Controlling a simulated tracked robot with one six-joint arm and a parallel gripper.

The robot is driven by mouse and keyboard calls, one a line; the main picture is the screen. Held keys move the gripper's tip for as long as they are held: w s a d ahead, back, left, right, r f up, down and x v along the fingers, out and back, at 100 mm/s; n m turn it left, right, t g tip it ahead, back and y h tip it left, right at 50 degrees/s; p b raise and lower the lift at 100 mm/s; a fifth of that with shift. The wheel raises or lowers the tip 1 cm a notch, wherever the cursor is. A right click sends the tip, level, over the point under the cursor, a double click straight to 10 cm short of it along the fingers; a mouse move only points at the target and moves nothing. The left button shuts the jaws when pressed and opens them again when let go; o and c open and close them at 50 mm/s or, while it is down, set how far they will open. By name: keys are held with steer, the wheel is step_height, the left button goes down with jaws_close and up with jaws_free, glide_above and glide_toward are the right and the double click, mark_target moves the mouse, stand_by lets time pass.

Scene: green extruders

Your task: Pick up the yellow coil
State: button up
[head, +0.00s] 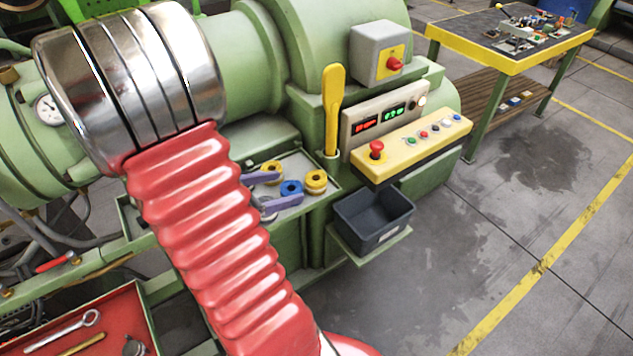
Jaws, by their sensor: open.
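Two yellow coils lie in the small green tray (318,198) on the machine's side. One yellow coil (316,181) is in plain view at the right. The other yellow coil (271,166) is partly covered by the upper purple finger. A blue coil (291,188) lies between them, nearer the camera. My gripper (287,187) has purple fingers that reach in from behind my red sleeved arm. The fingers are apart, one above the other in the picture, pointing right toward the blue coil and right yellow coil. Contact cannot be told. The gripper's base is hidden.
Right of the tray stand a yellow lever (332,105) and a yellow control panel (415,142) with a red button. A dark bin (374,218) sits below. A red toolbox (70,330) is at lower left. A workbench (510,62) stands at the back right. Open floor lies right.

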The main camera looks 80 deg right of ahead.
mark_target(315, 178)
steer(key=shift+x, duration=2.2)
steer(key=shift+f, duration=0.1)
steer(key=shift+x, duration=2.6)
steer(key=shift+d, duration=0.1)
steer(key=shift+w, duration=0.1)
steer(key=shift+c, duration=0.3)
steer(key=c, duration=1.1)
steer(key=shift+c, duration=0.2)
steer(key=shift+r, duration=0.3)
step_height(315, 178, up, 10)
